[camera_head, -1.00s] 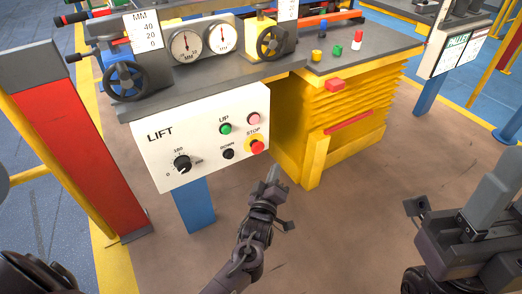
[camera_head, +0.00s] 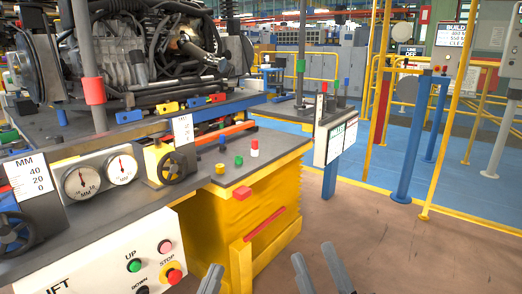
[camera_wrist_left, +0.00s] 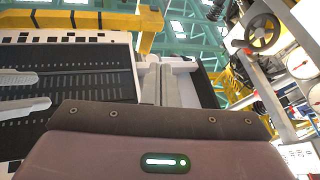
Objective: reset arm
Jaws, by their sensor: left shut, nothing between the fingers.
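My left gripper (camera_head: 211,279) shows at the bottom edge of the head view, below and right of the white LIFT panel (camera_head: 105,262). Only its grey fingertips are in that view; they are together and hold nothing. It is apart from the panel's red STOP button (camera_head: 174,276). In the left wrist view its pale fingers (camera_wrist_left: 167,84) stand side by side, shut. My right gripper (camera_head: 314,264) is at the bottom edge of the head view, right of the left one. Its two grey fingers are spread apart with nothing between them. Both arms are mostly below the frame.
A yellow lift unit (camera_head: 250,215) with a grey top stands close ahead of the grippers. A bench with gauges (camera_head: 101,177) and a handwheel (camera_head: 173,167) is at left. A sign board (camera_head: 336,140) stands behind. The brown floor (camera_head: 400,250) at right is clear.

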